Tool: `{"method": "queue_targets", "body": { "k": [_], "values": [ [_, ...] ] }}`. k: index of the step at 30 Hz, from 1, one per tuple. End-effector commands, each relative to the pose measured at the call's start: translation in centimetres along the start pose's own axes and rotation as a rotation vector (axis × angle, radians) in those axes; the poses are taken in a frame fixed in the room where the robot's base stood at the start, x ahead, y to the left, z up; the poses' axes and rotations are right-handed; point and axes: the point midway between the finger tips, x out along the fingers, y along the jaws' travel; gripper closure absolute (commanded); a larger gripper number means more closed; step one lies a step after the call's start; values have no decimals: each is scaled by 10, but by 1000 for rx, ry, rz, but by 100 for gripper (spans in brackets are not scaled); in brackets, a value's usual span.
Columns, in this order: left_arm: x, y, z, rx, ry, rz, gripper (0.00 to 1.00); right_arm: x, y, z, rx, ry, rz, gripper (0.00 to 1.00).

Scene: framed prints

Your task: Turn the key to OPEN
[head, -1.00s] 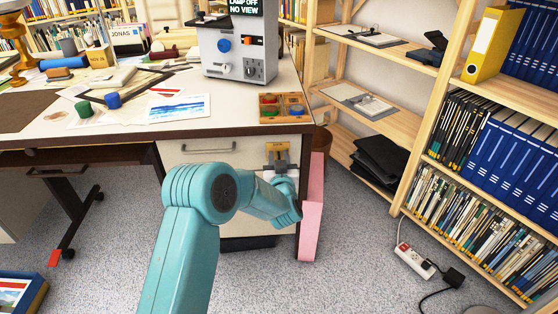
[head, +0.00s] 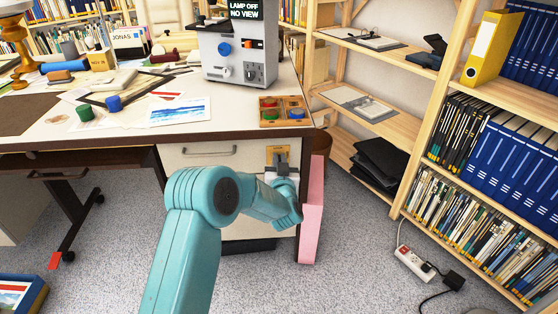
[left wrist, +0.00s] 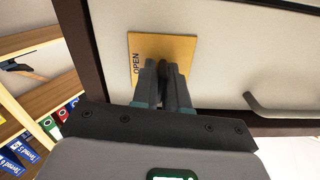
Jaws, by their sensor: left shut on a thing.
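A brass plate (head: 270,149) is fixed to the front of the desk's drawer unit. It also shows in the left wrist view (left wrist: 180,45), where the word OPEN is printed along its left side, reading sideways. My left gripper (head: 281,159) is at the plate. In the left wrist view its two fingers (left wrist: 164,70) are close together, pointing at the plate's lower middle, and shut on the key. The key is hidden between the fingers, so its angle cannot be read. My right gripper is in neither view.
A drawer handle (head: 207,152) juts out left of the plate. The desk top (head: 235,119) overhangs above. A pink panel (head: 313,210) stands just right of the drawer unit, and wooden shelves (head: 385,126) stand further right.

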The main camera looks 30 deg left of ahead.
Motion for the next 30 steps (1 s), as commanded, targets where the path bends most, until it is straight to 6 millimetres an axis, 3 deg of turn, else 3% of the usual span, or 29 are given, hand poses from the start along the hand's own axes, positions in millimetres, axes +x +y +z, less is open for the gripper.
{"method": "queue_targets", "body": {
  "k": [30],
  "values": [
    [0, 2, -2, 942, 1, -1, 100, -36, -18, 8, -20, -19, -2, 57]
  ]
}}
